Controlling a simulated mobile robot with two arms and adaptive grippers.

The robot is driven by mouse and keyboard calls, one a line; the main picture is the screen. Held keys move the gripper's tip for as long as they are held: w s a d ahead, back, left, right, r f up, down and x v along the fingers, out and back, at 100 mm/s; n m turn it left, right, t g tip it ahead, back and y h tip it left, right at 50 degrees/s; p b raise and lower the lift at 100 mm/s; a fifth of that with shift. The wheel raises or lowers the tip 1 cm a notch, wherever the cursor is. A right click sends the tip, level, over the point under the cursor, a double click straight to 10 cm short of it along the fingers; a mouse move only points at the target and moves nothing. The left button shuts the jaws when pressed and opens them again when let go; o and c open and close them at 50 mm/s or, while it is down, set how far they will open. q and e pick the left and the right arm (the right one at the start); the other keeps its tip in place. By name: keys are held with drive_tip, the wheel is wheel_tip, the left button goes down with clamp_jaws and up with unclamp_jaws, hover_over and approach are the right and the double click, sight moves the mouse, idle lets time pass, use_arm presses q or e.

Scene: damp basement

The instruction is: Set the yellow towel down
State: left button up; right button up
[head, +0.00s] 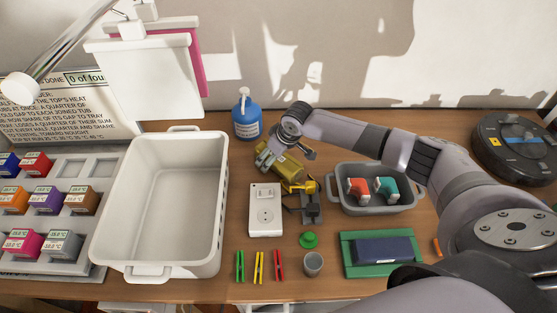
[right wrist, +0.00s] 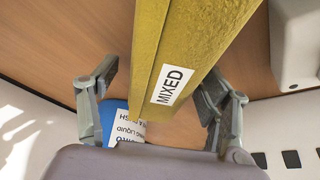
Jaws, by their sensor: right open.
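The yellow towel (head: 287,172) is a dark-yellow bundle at the middle of the table, behind the white socket box, partly covered by my right gripper. In the right wrist view the towel (right wrist: 202,42) carries a white label reading MIXED. My right gripper (head: 284,154) is open over the towel. In the right wrist view its fingers (right wrist: 158,100) stand on either side of the towel, with a clear gap on the left; the right finger is close to the towel, and I cannot tell whether it touches. My left gripper is not in view.
A blue bottle (head: 247,117) stands behind the towel. A large white tub (head: 121,215) is to its left. A white socket box (head: 265,225) and a black-and-yellow device (head: 305,207) are in front. A grey bin (head: 373,204) with red and teal items is to the right.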

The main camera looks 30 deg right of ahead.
drive_tip(key=shift+c, duration=0.4)
drive_tip(key=c, duration=1.2)
drive_tip(key=shift+r, duration=0.1)
drive_tip(key=shift+c, duration=0.8)
drive_tip(key=shift+r, duration=0.1)
